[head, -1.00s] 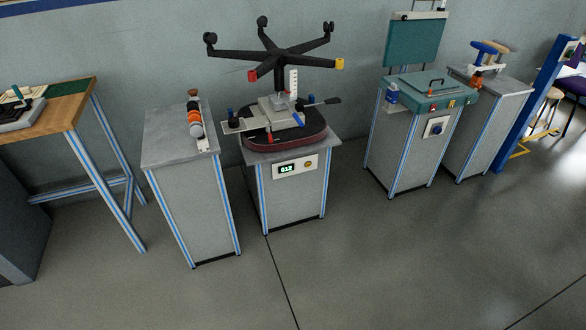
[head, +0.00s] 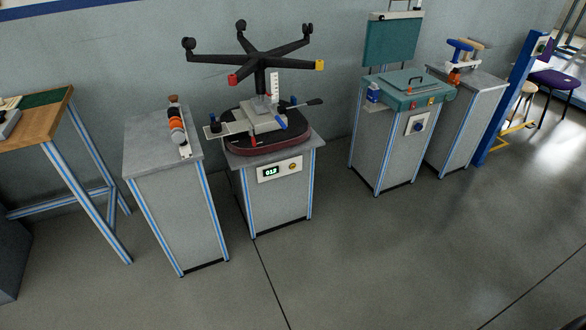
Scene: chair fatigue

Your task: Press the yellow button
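A small round yellow button (head: 292,166) sits at the right end of a white control panel (head: 266,177). The panel also has a small lit green display (head: 271,171) at its left. It is on the front of a grey cabinet (head: 281,206) that carries an upturned chair base (head: 258,60) and its dark seat (head: 235,142). Nothing covers the button. Neither of my grippers shows in the head view.
A grey cabinet (head: 180,215) stands close on the left, with a wooden table (head: 42,128) beyond it. A teal machine (head: 405,90) on a cabinet stands to the right. The floor (head: 380,260) in front is clear.

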